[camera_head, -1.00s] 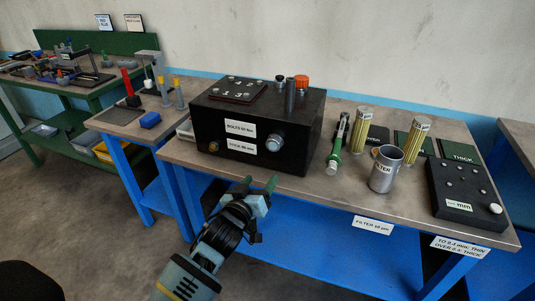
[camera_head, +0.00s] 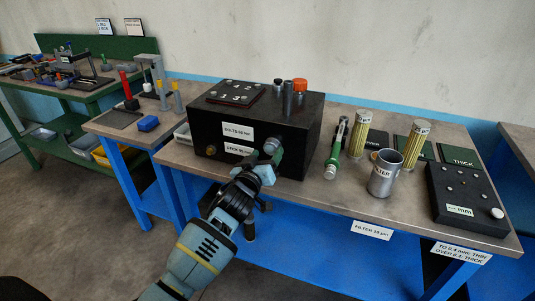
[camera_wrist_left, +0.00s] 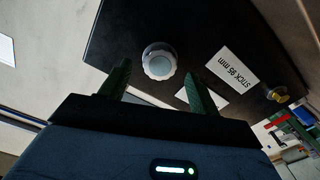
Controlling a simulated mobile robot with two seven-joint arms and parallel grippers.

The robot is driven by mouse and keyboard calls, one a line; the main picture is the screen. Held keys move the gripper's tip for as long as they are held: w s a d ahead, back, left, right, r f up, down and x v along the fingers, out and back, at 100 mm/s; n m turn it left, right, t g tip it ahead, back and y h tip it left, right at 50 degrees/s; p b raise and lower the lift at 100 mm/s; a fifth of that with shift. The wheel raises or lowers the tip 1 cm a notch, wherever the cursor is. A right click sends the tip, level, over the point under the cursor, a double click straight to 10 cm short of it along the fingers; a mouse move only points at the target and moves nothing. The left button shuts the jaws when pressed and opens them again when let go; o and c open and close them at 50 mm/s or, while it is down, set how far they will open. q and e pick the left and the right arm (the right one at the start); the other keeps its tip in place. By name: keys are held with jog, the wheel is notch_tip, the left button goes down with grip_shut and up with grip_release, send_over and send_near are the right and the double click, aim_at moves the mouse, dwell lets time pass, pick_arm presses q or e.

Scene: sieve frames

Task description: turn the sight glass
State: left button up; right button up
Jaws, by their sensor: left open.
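The sight glass (camera_head: 271,144) is a round, light-rimmed fitting on the front of the black box (camera_head: 220,165); in the head view my gripper partly covers it. In the left wrist view the sight glass (camera_wrist_left: 159,62) shows whole, with a scalloped pale rim and a grey-blue face. My left gripper (camera_head: 268,158) is in front of it and open. In the left wrist view the green fingers (camera_wrist_left: 158,76) stand apart, one on each side of the sight glass, with gaps; I cannot tell how deep they reach. My right gripper is not in view.
The box has a label, "STICK 95 mm" (camera_wrist_left: 232,68), and a brass fitting (camera_wrist_left: 277,94) beside the sight glass. An orange cap (camera_head: 299,85) stands on top.

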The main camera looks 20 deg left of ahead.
pick_arm(q)
jog(key=shift+w, duration=0.8)
jog(key=c, duration=1)
jog(key=shift+o, duration=0.2)
jog(key=shift+m, duration=0.3)
